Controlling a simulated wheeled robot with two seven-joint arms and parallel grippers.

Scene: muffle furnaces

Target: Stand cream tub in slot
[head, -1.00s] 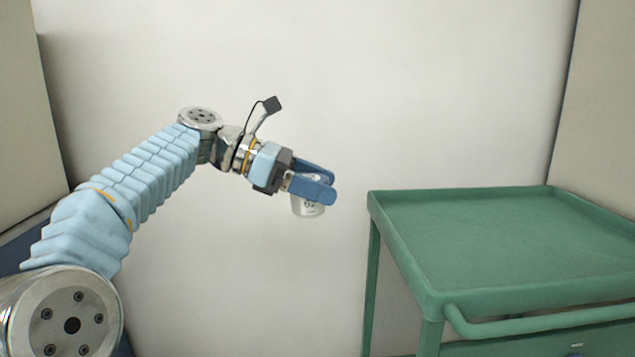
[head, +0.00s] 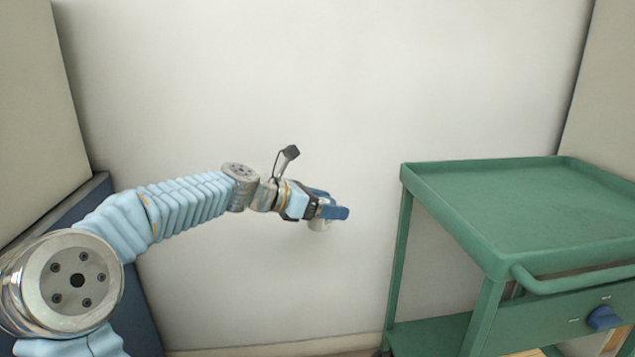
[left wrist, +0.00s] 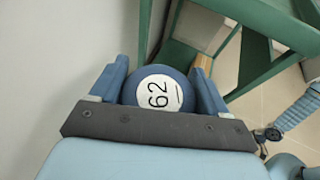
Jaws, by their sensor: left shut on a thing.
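My left gripper (head: 338,209) is shut on the cream tub (head: 319,225) and holds it in the air in front of the pale wall. In the head view only the pale lower side of the tub shows below the blue fingers. In the left wrist view the tub's round blue top (left wrist: 178,81) with a white "62" label sits between the two fingers of the left gripper (left wrist: 160,68). I cannot make out a slot in either view. My right gripper is not in view.
A green cart (head: 535,205) stands to the right of the gripper, with an empty top tray, a drawer with a blue knob (head: 603,318) and a lower shelf. A blue-sided unit with a dark top edge (head: 62,225) is at left. Free space lies between gripper and cart.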

